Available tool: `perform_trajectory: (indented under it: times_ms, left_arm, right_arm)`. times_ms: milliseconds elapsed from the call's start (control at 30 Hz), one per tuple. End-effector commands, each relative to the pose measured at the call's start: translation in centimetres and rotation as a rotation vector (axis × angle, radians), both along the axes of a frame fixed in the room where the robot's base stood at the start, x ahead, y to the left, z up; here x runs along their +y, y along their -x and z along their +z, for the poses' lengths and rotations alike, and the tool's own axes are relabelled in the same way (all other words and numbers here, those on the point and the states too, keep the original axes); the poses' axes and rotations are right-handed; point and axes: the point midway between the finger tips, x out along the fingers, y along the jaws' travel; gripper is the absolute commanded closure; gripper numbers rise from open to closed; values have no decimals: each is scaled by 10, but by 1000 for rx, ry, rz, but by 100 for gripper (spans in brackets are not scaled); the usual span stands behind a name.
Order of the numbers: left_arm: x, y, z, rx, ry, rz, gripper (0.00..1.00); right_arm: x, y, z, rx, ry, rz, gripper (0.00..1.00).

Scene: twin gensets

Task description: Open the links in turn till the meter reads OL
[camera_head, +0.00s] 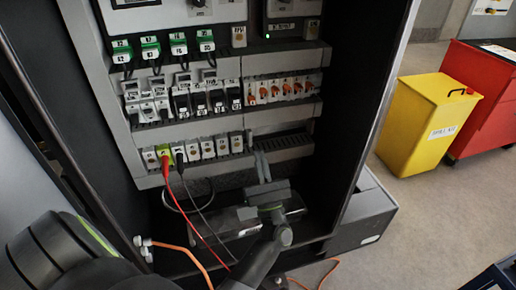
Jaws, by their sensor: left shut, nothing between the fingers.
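The lower row of white labelled terminal blocks (208,147) sits in the open cabinet. A red lead (194,217) and a black lead (190,187) are plugged in at its left end, beside a yellow-green block (165,153). Small orange-levered blocks (283,88) stand in the row above, at right. I cannot tell which of these are the links, and I see no meter reading. My left gripper (262,160) is shut and empty, its fingers pointing up just right of the lower row, in front of the slotted duct. My right gripper is not in view.
Breakers (205,100) and green plugs (178,43) fill the upper rows. The cabinet's dark right side wall (365,100) is near my left gripper. A yellow bin (425,120) and a red cabinet (485,110) stand outside at right.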

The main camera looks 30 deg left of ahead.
Motion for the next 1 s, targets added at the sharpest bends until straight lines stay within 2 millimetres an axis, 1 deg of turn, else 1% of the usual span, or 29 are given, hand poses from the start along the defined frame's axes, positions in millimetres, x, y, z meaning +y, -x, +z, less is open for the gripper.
perform_trajectory:
  times_ms: [33,100,333,367,500,700,1000]
  left_arm:
    - [6,-5,13,-2,-5,-1,100]
    - [14,-12,25,-2,-6,0,100]
    - [41,-36,60,2,-6,0,100]
    - [43,-37,64,2,-6,0,100]
    - [41,-36,81,4,-3,1,100]
    - [41,-36,93,5,-3,0,100]
    - [41,-36,94,5,-3,1,100]
  right_arm:
    - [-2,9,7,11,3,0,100]
    - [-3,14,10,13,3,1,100]
    - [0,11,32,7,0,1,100]
    - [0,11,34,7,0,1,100]
    - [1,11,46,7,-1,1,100]
    - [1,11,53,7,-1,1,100]
    - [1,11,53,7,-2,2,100]
